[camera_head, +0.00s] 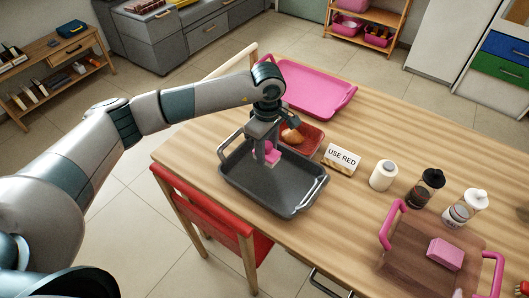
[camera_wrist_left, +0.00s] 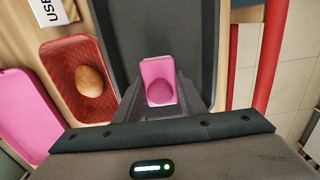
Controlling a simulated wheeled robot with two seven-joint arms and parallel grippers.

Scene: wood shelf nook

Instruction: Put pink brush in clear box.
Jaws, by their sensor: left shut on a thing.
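My left gripper (camera_head: 266,150) is shut on a small pink item (camera_head: 272,157) and holds it over a dark grey tray (camera_head: 285,196) with metal handles. In the left wrist view the pink item (camera_wrist_left: 158,70) sits between the fingers and shows a rounded hollow or knob. I cannot tell whether it is the pink brush. The dark tray (camera_wrist_left: 202,45) lies behind it there. Whether the item touches the tray floor is unclear. My right gripper is not in view.
A red tray (camera_wrist_left: 58,62) holding a brown rounded item (camera_wrist_left: 89,80) adjoins the dark tray. A red chair (camera_head: 215,205) stands in front.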

